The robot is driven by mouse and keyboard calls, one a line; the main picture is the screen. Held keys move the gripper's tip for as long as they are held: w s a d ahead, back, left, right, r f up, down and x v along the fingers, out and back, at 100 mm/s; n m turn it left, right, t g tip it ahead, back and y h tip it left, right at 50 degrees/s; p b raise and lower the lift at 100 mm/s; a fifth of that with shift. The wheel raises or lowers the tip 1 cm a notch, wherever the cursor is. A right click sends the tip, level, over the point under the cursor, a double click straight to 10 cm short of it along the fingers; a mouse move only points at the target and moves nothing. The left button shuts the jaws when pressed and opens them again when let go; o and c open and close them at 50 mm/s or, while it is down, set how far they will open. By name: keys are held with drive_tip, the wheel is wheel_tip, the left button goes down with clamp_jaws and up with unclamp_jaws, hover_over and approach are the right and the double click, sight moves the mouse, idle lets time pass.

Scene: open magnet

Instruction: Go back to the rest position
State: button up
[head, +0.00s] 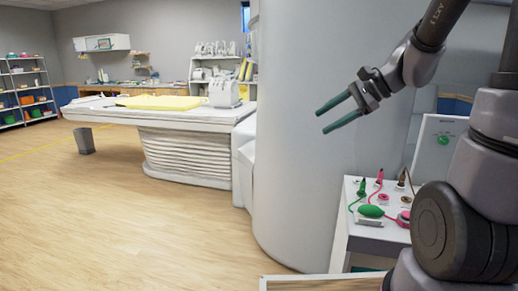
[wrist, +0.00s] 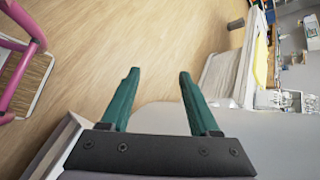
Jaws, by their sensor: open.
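My gripper (head: 336,112) is at the upper right of the head view, raised in front of the large white magnet column (head: 305,190). Its two green fingers are apart with nothing between them. In the wrist view the open gripper (wrist: 157,85) shows bare wooden floor beyond its fingertips. My arm comes in from the upper right of the head view, and its base links fill the right edge.
A white cart (head: 345,235) with green and pink items stands below my gripper at right. The patient table (head: 190,118) with a yellow pad is at left. A grey bin (head: 84,141) stands by it. A pink frame (wrist: 30,60) shows in the wrist view. The left floor is clear.

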drive_tip(key=s+d+r+n+t+h, duration=0.1)
drive_tip(key=s+d+r+n+h, duration=0.2)
drive_tip(key=s, duration=0.3)
drive_tip(key=s+d+r+n+t+h, duration=0.2)
drive_tip(key=s+d+r+n+h, duration=0.1)
drive_tip(key=s+r+n+h, duration=0.1)
drive_tip(key=shift+s+d+r+n+h, duration=0.3)
drive_tip(key=shift+s+n, duration=0.5)
drive_tip(key=shift+s, duration=0.55)
